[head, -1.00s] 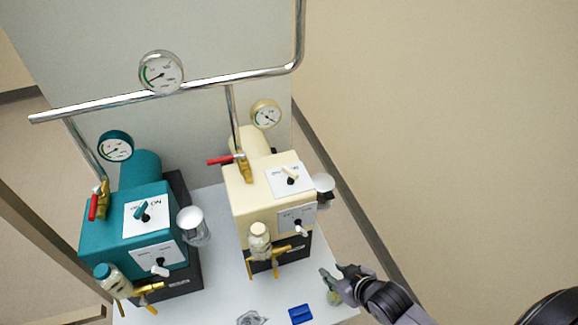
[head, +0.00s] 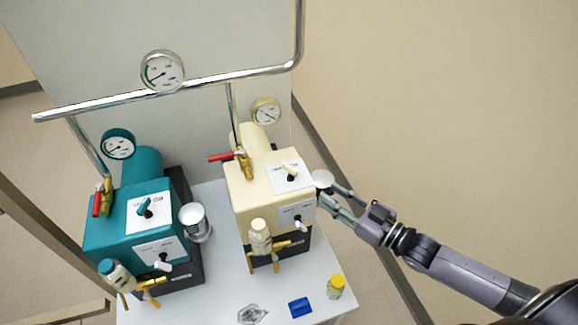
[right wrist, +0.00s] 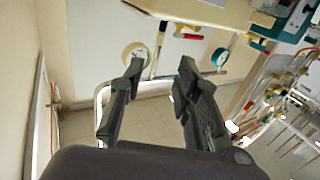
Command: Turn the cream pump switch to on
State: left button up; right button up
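The cream pump (head: 262,207) stands on the white table in the middle of the head view. Its top has a white plate with a cream lever switch (head: 290,171), tilted toward the upper left; the lettering is too small to read. Its front plate has a second, white lever (head: 299,224), pointing down right. My right gripper (head: 327,193) is open and empty at the pump's right side, beside the silver cup (head: 323,179) and partly hiding it. In the right wrist view its fingers (right wrist: 161,66) are spread apart. My left gripper is not in view.
A teal pump (head: 120,232) with a similar switch (head: 147,210) stands at left. A metal pipe (head: 115,101) with gauges crosses behind. A red-handled valve (head: 222,157) rises behind the cream pump. A yellow-capped jar (head: 335,287) and blue block (head: 300,307) sit at the table's front.

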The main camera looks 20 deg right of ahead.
aim_at(297, 173)
jog(key=p+x, duration=0.2)
jog(key=x, duration=1.2)
jog(key=shift+w+a, duration=0.15)
jog(key=shift+w, duration=0.2)
grip_shut()
